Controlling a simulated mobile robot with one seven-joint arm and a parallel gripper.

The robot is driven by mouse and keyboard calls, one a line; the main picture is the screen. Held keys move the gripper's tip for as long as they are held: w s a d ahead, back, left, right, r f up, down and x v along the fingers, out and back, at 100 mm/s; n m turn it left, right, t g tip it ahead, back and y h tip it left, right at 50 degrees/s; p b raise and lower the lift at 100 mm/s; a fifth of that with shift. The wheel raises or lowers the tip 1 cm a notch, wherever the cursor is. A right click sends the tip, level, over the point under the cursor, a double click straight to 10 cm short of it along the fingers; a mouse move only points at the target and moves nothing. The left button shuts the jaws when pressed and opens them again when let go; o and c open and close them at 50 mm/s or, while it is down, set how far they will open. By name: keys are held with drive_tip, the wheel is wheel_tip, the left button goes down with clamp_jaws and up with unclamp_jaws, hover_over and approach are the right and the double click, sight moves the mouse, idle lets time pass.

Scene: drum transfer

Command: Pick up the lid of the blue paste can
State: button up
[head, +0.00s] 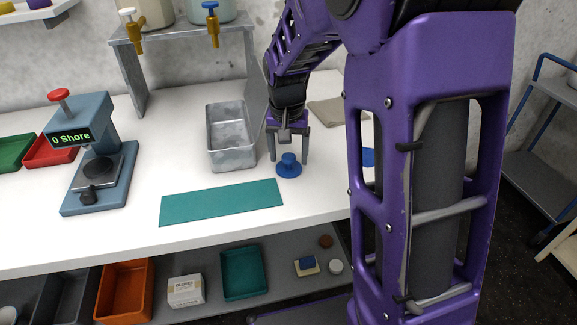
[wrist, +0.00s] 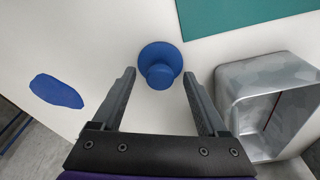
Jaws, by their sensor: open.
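A blue round lid with a knob (head: 289,169) lies on the white worktop, to the right of the metal bin. It also shows in the wrist view (wrist: 160,58), knob towards the camera. My gripper (head: 288,157) is open and points down over the lid. In the wrist view its fingers (wrist: 159,75) stand on either side of the knob, with gaps on both sides, and hold nothing. I cannot make out a blue paste can under the lid or elsewhere.
A metal bin (head: 233,160) stands close left of my gripper. A green mat (head: 222,202) lies in front. A flat blue patch (wrist: 57,91) lies on the worktop on the other side. A hardness tester (head: 88,150) stands further left.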

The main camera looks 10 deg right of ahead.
drive_tip(key=shift+f, duration=0.6)
drive_tip(key=shift+w, duration=0.1)
clamp_jaws()
drive_tip(key=shift+d+r, duration=0.1)
drive_tip(key=shift+r, duration=0.15)
